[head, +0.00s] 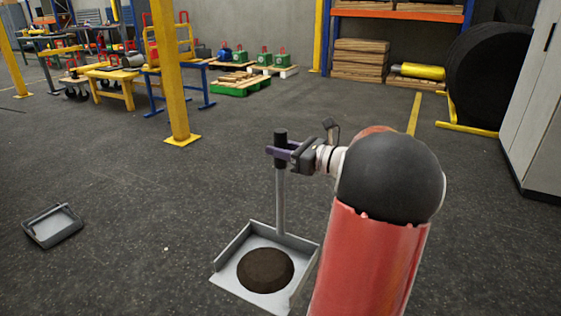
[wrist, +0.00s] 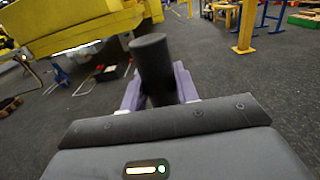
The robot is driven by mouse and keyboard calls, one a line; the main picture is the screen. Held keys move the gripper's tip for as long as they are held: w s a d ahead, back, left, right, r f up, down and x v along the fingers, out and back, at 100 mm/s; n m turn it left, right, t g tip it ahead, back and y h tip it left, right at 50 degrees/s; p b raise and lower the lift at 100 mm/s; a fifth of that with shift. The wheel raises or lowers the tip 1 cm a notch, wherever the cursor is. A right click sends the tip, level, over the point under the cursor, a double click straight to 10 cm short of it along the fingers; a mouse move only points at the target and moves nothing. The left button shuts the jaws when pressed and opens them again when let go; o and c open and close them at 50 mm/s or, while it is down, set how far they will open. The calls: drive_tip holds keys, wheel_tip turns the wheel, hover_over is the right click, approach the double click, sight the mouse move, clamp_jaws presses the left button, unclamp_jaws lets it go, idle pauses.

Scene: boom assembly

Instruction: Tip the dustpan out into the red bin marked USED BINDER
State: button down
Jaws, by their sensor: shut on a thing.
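The dustpan (head: 232,281) is a light grey metal pan with low side walls and a tall upright handle. A dark brown round mass (head: 265,270) lies in it. My gripper (head: 276,152) is shut on the black grip at the top of the handle. In the wrist view, the purple fingers of my gripper (wrist: 160,92) stand on either side of the dustpan's black grip (wrist: 152,60). The pan looks about level; whether it touches the floor I cannot tell. No red bin marked USED BINDER shows in either view.
A grey shallow tray (head: 52,226) lies on the floor at left. A yellow post (head: 172,80) stands beyond the pan. A grey cabinet (head: 537,110) and a black reel (head: 487,75) are at right. In the wrist view, yellow equipment (wrist: 75,25) is close at upper left. Much floor is clear.

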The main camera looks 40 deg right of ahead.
sight(280, 130)
wheel_tip(280, 130, up, 8)
drive_tip(key=shift+r, duration=0.15)
idle(0.4)
idle(0.3)
drive_tip(key=w+a+f+n+g+y, duration=0.1)
drive_tip(key=w+a+f+y, duration=0.2)
drive_tip(key=f, duration=0.5)
drive_tip(key=w+a+f+n+g, duration=0.1)
drive_tip(key=w+a+f, duration=0.25)
drive_tip(key=f, duration=0.45)
drive_tip(key=w+a+f+n+g+y, duration=0.1)
drive_tip(key=w+a+f+y, duration=0.1)
drive_tip(key=a+f, duration=0.35)
drive_tip(key=s+a+f+n+g+y, duration=0.3)
drive_tip(key=a+f, duration=1.4)
drive_tip(key=f, duration=0.4)
drive_tip(key=shift+s+a+n, duration=0.15)
drive_tip(key=shift+a+n, duration=0.15)
drive_tip(key=shift+a, duration=0.05)
